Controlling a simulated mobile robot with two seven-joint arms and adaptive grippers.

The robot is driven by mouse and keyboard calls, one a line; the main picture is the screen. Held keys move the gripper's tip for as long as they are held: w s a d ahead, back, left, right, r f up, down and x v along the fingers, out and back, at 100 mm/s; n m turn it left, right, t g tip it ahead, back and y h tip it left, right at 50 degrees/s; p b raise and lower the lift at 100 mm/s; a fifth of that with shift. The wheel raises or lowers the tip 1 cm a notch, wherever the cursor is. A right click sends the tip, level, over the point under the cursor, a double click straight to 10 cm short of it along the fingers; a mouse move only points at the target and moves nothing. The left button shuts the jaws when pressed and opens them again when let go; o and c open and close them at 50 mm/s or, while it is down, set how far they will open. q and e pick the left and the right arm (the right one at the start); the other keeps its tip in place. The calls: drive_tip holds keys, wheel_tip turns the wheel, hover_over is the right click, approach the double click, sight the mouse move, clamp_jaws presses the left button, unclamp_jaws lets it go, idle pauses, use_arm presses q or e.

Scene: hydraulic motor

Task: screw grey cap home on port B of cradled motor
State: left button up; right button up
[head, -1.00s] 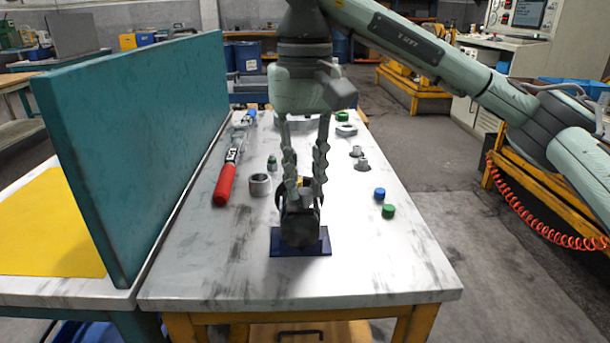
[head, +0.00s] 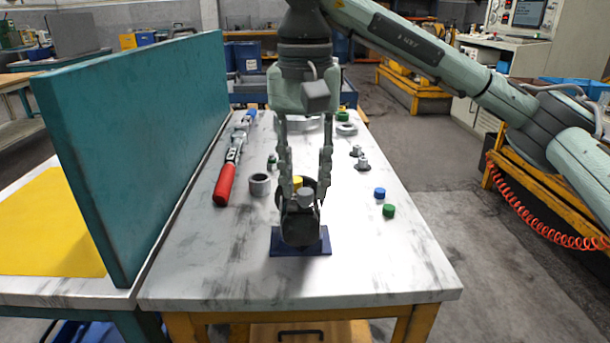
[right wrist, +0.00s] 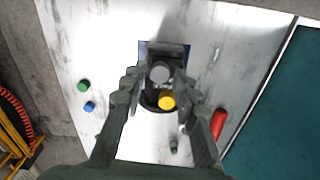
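The dark motor (head: 299,230) sits in a blue cradle (head: 284,247) near the front of the table. A grey cap (head: 305,197) is on top of the motor; it also shows in the right wrist view (right wrist: 159,73). A yellow cap (head: 297,181) sits just behind it. My right gripper (head: 305,203) points down over the motor. Its fingers stand apart, one on each side of the grey cap, with a small gap visible in the right wrist view (right wrist: 157,76). How deep the grey cap sits is not visible. My left gripper is out of view.
A red-handled tool (head: 226,180) and a grey ring (head: 260,185) lie on the left. A blue cap (head: 379,193) and a green cap (head: 389,210) lie on the right, with grey fittings (head: 361,162) behind. A teal panel (head: 140,150) borders the left. The front table is clear.

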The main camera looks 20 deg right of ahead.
drive_tip(key=n, duration=0.9)
drive_tip(key=shift+n, duration=0.4)
drive_tip(key=shift+c, duration=0.2)
clamp_jaws()
drive_tip(key=m, duration=0.5)
drive_tip(key=shift+m, duration=0.4)
